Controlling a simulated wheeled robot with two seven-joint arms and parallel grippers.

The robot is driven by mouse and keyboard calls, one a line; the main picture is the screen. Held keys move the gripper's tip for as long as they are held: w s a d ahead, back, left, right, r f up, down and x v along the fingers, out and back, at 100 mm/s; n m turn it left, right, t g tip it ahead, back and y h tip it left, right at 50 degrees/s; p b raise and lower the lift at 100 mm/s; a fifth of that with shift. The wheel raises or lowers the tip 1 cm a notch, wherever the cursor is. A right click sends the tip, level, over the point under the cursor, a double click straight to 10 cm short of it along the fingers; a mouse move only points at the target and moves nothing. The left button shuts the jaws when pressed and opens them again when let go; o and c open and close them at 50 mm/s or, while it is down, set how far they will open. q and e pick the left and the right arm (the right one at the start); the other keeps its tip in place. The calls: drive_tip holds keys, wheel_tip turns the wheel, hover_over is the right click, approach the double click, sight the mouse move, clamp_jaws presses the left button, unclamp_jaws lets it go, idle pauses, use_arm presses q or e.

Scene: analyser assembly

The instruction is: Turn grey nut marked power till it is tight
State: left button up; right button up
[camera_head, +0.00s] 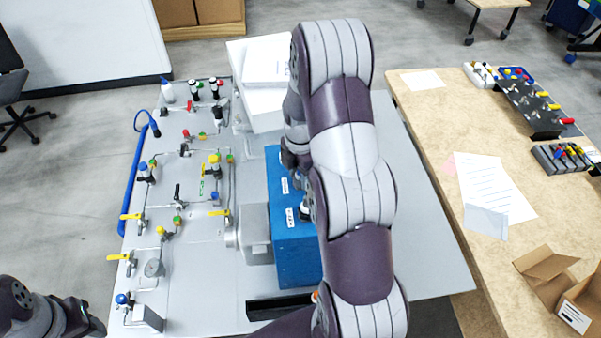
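The blue analyser box (292,255) stands on the grey panel, with small white labels and dark fittings on its near-left face. The grey nut marked power cannot be made out; my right arm covers the right part of the box. My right gripper (291,158) is at the upper end of the box, over or beside its fittings. The arm hides most of it, so its fingers and any contact are unclear. My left gripper (88,322) is low at the left edge, away from the box, and its fingers are not clear.
The grey panel (185,275) carries several valves, gauges and pipes left of the box. A grey block (256,232) adjoins the box, and a white case (262,65) stands behind. A wooden table (430,130) at right holds papers, tool racks and an open carton (550,275).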

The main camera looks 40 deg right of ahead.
drive_tip(key=m, duration=0.6)
drive_tip(key=shift+p, duration=0.4)
drive_tip(key=m, duration=0.2)
drive_tip(key=shift+m, duration=0.4)
drive_tip(key=m, duration=0.5)
drive_tip(key=shift+m+p, duration=0.3)
drive_tip(key=shift+p, duration=0.05)
drive_tip(key=m, duration=0.5)
drive_tip(key=shift+d+m, duration=0.1)
drive_tip(key=shift+m, duration=0.2)
drive_tip(key=m, duration=0.4)
drive_tip(key=o, duration=1)
drive_tip(key=shift+p, duration=0.3)
